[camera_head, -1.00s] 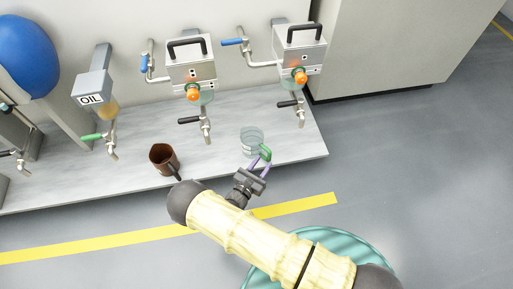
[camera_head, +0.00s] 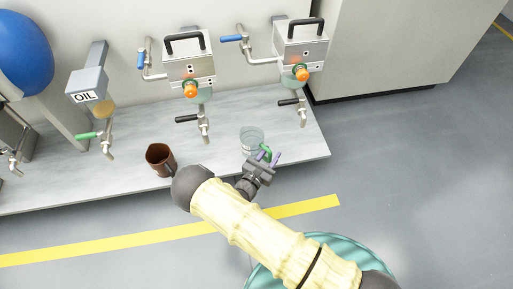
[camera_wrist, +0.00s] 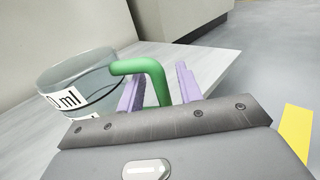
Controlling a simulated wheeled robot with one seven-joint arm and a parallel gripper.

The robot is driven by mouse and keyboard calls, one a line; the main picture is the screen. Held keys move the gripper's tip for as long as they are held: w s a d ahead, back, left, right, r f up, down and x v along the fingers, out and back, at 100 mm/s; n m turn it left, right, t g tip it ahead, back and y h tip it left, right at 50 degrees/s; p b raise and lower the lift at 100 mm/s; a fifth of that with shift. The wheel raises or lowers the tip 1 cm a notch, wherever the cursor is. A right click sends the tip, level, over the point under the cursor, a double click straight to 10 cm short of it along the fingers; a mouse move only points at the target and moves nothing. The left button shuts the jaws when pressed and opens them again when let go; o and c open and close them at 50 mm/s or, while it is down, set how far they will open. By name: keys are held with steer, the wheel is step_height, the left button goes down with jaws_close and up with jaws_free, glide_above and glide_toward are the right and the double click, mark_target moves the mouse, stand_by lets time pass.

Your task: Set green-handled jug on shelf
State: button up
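The clear jug (camera_head: 251,137) with the green handle (camera_head: 264,152) stands upright on the grey shelf (camera_head: 225,158), near its front right end. The wrist view shows the jug (camera_wrist: 75,75) at the left, with a white "ml" label and its green handle (camera_wrist: 158,82) reaching right. My gripper (camera_head: 269,156) is at the handle, in front of the jug. In the wrist view its two purple fingers (camera_wrist: 160,72) stand apart, one on each side of the handle, with gaps showing. The handle's lower end is hidden behind the gripper body.
A brown mug (camera_head: 158,158) stands on the shelf left of my arm. Taps with black levers and two metal press units (camera_head: 190,68) (camera_head: 301,45) overhang the shelf's back. An oil dispenser (camera_head: 88,84) is at the left. The floor at right is clear.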

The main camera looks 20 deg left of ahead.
jaws_close()
step_height(320, 180, up, 10)
steer(key=p, duration=0.6)
steer(key=shift+p, duration=0.4)
